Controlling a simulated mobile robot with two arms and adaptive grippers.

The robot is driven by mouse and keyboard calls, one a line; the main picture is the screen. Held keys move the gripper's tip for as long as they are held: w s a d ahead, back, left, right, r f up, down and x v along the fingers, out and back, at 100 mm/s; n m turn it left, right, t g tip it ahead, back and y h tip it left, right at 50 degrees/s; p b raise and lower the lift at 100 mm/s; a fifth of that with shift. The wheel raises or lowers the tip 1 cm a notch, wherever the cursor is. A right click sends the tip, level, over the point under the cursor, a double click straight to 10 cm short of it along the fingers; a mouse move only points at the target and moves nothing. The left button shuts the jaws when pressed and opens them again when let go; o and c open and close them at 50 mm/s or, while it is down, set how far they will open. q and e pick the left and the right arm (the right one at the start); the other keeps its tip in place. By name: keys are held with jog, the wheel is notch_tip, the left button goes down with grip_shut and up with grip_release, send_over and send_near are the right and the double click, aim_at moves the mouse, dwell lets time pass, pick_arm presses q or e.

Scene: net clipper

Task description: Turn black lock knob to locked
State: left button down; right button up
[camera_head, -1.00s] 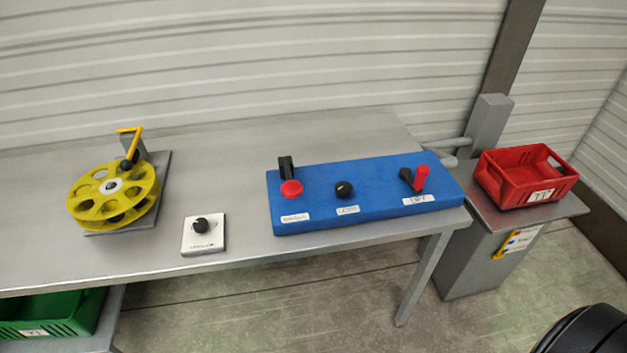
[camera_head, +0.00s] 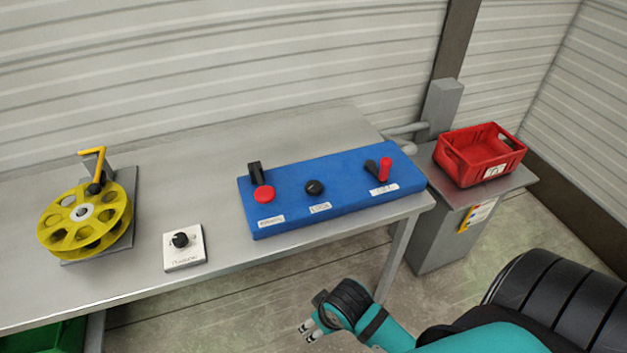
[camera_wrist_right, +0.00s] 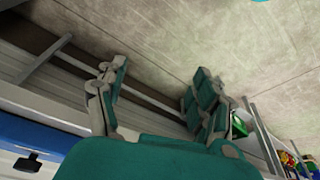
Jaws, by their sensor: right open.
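A blue control panel (camera_head: 335,200) lies on the workbench. A round black knob (camera_head: 314,188) sits at its middle, above a white label too small to read. A second black knob (camera_head: 181,240) sits on a small white plate (camera_head: 185,260) to the left of the panel. I cannot read which is the lock knob. My right gripper (camera_head: 308,332) is in front of the bench, apart from both knobs. The right wrist view shows its two fingers (camera_wrist_right: 155,85) spread with nothing between them. My left gripper is not in view.
The panel also has a red button (camera_head: 263,194) and a red-handled lever (camera_head: 384,169). A yellow reel (camera_head: 85,215) with a crank stands at the left of the grey bench (camera_head: 75,295). A red crate (camera_head: 480,155) is on a stand at right. Floor in front is open.

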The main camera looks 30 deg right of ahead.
jog(key=w+r, duration=0.5)
jog(key=r, duration=0.2)
notch_tip(320, 180, up, 18)
jog(key=m+h, duration=0.3)
jog(key=m, duration=0.4)
send_over(314, 186)
jog(key=s+a, duration=0.3)
jog(key=s, duration=0.3)
jog(key=shift+y, duration=0.3)
jog(key=x, duration=0.5)
jog(key=p+x, duration=0.1)
jog(key=x, duration=0.5)
jog(key=w+p+x, duration=0.1)
jog(key=x, duration=0.5)
jog(key=shift+r, duration=0.1)
jog(key=shift+t, duration=0.3)
jog(key=c, duration=1.1)
jog(key=shift+p, duration=0.3)
jog(key=shift+c, duration=0.2)
jog(key=shift+m, duration=0.3)
